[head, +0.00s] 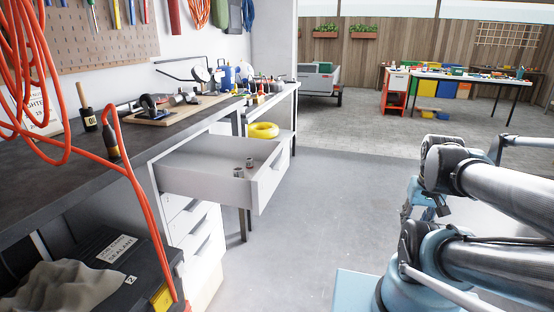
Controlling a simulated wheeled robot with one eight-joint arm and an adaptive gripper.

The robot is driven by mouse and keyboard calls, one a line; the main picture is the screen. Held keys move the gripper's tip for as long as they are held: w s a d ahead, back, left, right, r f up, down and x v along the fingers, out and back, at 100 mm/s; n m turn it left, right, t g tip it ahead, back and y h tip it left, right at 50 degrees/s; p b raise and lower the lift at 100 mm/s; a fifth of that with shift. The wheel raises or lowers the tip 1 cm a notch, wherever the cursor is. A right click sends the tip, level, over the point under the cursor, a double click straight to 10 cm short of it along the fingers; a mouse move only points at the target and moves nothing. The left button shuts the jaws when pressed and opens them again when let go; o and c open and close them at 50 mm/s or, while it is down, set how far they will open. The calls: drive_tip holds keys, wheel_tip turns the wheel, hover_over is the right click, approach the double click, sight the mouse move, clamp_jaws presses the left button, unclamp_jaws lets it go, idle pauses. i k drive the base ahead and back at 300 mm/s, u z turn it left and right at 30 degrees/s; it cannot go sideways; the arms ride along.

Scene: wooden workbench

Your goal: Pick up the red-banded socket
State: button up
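Two small grey metal pieces that look like sockets stand in the open drawer (207,181) under the workbench. One socket (239,173) is nearer and the other socket (250,162) is just behind it to the right. They are too small to tell whether either has a red band. My arm is folded at the right edge of the head view, well away from the drawer. A small blue and dark part hangs at its wrist, but I cannot make out the gripper's fingers or anything held.
The workbench (60,168) runs along the left, with an orange cable (142,200) hanging over its front. A black case (128,265) stands at lower left. Grey floor (310,220) is clear between drawer and arm.

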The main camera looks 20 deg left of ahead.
sight(249, 160)
drive_tip(key=z, duration=0.05)
drive_tip(key=k, duration=1.3)
drive_tip(key=u, duration=1.05)
drive_tip(key=i, duration=1)
drive_tip(key=u, duration=0.45)
